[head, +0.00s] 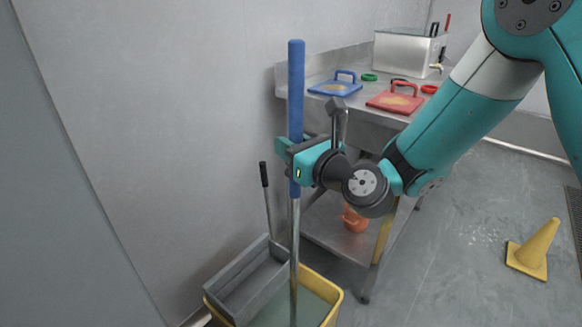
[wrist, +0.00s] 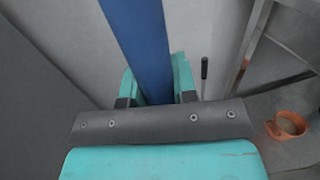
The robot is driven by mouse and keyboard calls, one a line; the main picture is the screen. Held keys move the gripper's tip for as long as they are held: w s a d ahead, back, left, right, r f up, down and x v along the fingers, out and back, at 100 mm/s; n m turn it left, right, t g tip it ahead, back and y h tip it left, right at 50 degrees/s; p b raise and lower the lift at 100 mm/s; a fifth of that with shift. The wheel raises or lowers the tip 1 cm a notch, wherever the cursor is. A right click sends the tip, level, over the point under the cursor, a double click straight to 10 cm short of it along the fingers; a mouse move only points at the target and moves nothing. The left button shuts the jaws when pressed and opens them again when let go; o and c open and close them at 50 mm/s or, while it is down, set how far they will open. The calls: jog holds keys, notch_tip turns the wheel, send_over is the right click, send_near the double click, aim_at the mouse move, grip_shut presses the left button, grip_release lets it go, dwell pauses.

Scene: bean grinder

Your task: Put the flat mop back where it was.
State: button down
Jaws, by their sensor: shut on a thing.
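The flat mop (head: 296,90) stands about upright, with a blue grip on top and a bare metal pole below. Its lower end goes down in front of or into the yellow mop bucket (head: 334,293); the mop head is not visible. My gripper (head: 286,149) is shut around the lower part of the blue grip. In the wrist view, the blue grip (wrist: 143,45) runs between the two teal fingers of my gripper (wrist: 158,80).
A grey wringer (head: 248,278) with a black-tipped lever (head: 265,185) sits on the bucket beside the wall. A steel table (head: 372,121) bears blue and red boards and a metal box. An orange bucket (head: 354,217) is on its lower shelf. A yellow cone (head: 535,250) stands right.

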notch_tip(320, 180, down, 3)
jog(key=shift+r+b, duration=0.1)
jog(key=shift+b, duration=0.6)
jog(key=c, duration=1.4)
grip_release()
jog(key=shift+f, duration=0.25)
jog(key=o, duration=0.5)
